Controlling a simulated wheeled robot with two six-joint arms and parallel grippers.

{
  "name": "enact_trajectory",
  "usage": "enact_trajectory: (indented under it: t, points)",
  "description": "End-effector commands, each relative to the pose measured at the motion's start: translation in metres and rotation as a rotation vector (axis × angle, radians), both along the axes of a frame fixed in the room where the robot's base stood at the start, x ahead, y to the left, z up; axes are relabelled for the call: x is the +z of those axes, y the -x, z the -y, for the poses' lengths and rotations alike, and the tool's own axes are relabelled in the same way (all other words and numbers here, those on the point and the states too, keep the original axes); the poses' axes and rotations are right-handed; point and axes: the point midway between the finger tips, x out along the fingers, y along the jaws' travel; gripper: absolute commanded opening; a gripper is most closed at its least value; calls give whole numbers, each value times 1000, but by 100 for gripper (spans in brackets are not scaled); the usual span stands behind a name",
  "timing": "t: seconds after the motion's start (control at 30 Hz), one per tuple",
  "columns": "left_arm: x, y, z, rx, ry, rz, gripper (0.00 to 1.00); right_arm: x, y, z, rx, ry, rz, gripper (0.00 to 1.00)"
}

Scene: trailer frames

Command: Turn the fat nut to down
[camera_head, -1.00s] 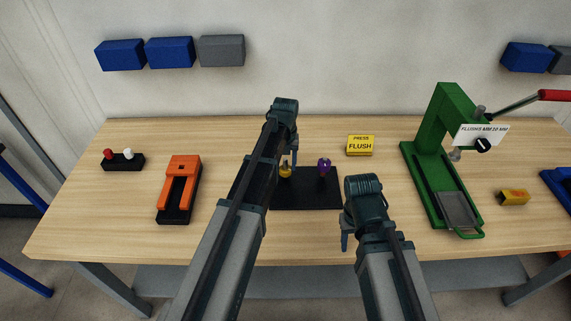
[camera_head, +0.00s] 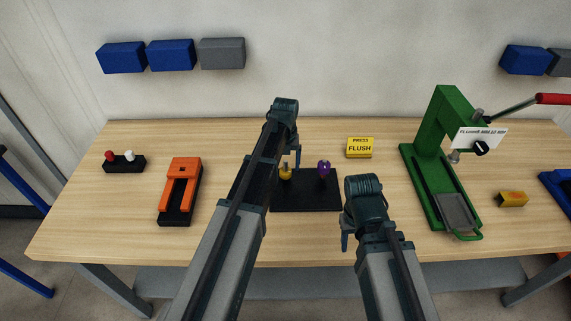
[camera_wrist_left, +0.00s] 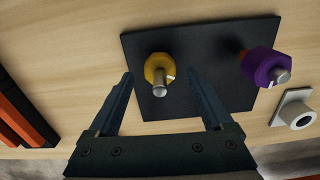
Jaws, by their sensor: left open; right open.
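Two nuts on studs stand on a black plate (camera_head: 310,202). One is yellow (camera_head: 286,174) and looks squat; the other is purple (camera_head: 324,168) and looks thicker. In the left wrist view the yellow nut (camera_wrist_left: 156,66) has a white mark at its lower right, and the purple nut (camera_wrist_left: 264,66) has a white mark near its stud. My left gripper (camera_wrist_left: 162,98) is open and empty, its fingers on either side of the yellow nut's stud, apart from it. In the head view my left arm partly hides the plate. My right gripper (camera_head: 346,236) is open and empty in front of the plate's right edge.
A yellow PRESS FLUSH block (camera_head: 360,148) stands behind the plate. A green press (camera_head: 428,180) is to the right, with a small yellow block (camera_head: 512,199) beside it. An orange-and-black fixture (camera_head: 180,190) and a two-knob block (camera_head: 124,164) are at left.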

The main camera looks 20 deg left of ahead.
Motion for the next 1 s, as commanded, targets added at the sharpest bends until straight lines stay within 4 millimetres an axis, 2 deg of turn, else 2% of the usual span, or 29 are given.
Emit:
enact_trajectory:
  t: [0.03, 0.7, 0.83, 1.0]
  points:
    - [10, 0, 0, 0, 0, 0, 84, 10, 0, 0, 0, 0, 0, 50]
    - [109, -1, 0, 0, 0, 1, 84, 109, 0, 0, -9, -2, 0, 50]
    - [123, -1, 0, 0, 0, 1, 84, 123, 0, 0, -12, -3, 0, 50]
    - [129, -1, 0, 0, 0, 1, 84, 129, 0, 0, -13, -3, 0, 50]
